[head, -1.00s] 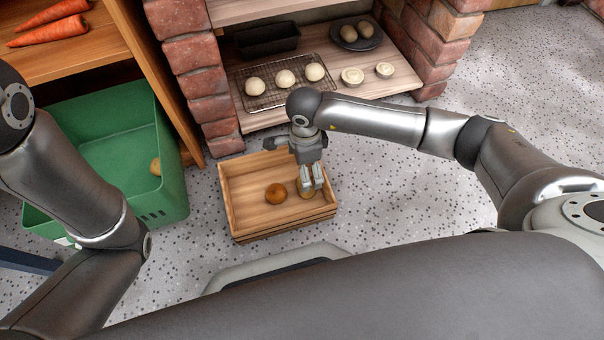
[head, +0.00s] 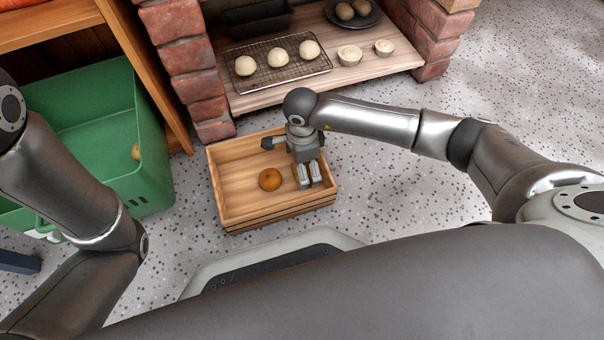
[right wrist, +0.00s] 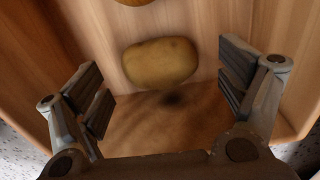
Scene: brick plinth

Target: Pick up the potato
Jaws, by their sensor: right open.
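The yellow-brown potato (right wrist: 160,62) lies in the wooden crate (head: 228,203). In the right wrist view it is ahead of my right gripper, in the gap between the two fingers and touching neither. My right gripper (head: 310,183) is open, pointing down into the right part of the crate; it also shows in the right wrist view (right wrist: 162,92). In the head view the gripper hides the potato. My left arm comes in at the left, but its gripper is out of view.
A round orange-brown item (head: 270,179) lies left of my right gripper in the crate. A green bin (head: 155,165) stands to the left. Behind are brick pillars (head: 190,60) and a shelf (head: 330,72) with a rack (head: 285,72) of dough balls. Floor at right is clear.

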